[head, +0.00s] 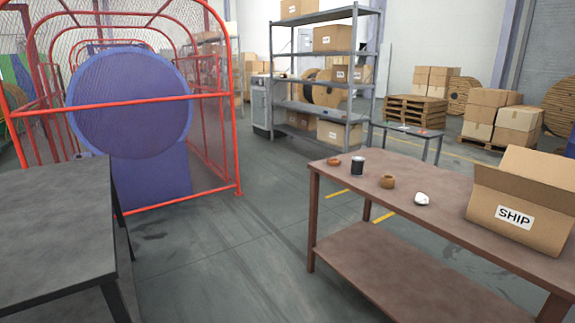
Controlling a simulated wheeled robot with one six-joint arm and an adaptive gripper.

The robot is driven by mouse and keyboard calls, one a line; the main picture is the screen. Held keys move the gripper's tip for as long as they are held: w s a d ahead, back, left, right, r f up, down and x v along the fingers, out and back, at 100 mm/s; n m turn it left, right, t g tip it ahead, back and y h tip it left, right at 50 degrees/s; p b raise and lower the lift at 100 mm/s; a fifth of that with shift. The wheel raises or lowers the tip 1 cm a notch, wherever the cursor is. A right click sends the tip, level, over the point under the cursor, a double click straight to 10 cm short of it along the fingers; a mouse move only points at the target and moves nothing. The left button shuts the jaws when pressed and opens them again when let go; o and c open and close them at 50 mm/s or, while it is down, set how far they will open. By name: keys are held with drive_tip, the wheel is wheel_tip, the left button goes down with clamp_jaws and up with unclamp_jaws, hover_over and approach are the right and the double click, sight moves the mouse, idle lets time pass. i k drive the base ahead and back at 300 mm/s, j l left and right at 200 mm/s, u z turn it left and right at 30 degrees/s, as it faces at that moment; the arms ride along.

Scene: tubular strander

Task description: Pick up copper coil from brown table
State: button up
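The brown table (435,180) stands at the right, with a lower shelf. A small reddish-brown flat round thing (333,161), which looks like the copper coil, lies near the table's far left corner. To its right stand a dark cylinder with a light top (357,166) and a tan-brown roll (387,182). A small white lump (422,199) lies further right. These things are small in the head view, so their details are unclear. My gripper is not in view.
An open cardboard box marked SHIP (519,215) stands on the table's right end. A dark grey table (55,220) is at the left front. A red cage (217,130) surrounds a blue round machine part (130,100). Grey floor (225,250) is clear between the tables.

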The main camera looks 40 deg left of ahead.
sight(332, 162)
drive_tip(key=u, duration=1.7)
drive_tip(key=i+u, duration=0.15)
drive_tip(key=i, duration=3.2)
drive_tip(key=i+z, duration=0.2)
drive_tip(key=z, duration=0.25)
drive_tip(key=i+j+z, duration=0.1)
drive_tip(key=z, duration=0.35)
drive_tip(key=i+j+z, duration=0.15)
drive_tip(key=z, duration=0.7)
drive_tip(key=i+j, duration=0.05)
